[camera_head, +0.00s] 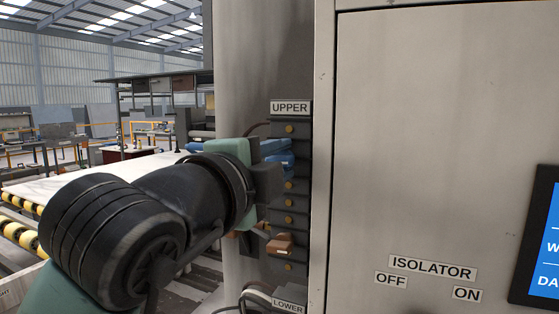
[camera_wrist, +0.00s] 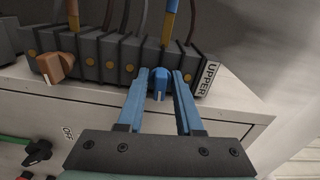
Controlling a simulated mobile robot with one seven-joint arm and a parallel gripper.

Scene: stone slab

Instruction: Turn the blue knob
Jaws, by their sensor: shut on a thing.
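The blue knob (camera_wrist: 159,84) sits on the dark block row near the UPPER label in the wrist view, with a small white mark on its front. My gripper (camera_wrist: 160,74) has its two blue fingers on either side of the knob and is shut on it. In the head view, my gripper (camera_head: 284,156) reaches the upper part of the dark strip from the left. Its fingers and my wrist largely hide the blue knob there.
An orange-brown knob (camera_head: 281,244) sits lower on the same strip (camera_head: 290,202), near the LOWER label (camera_head: 287,306). The grey cabinet (camera_head: 430,130) stands close on the right, with ISOLATOR, OFF and ON labels. A black knob (camera_wrist: 38,152) shows in the wrist view. Cables hang at the strip.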

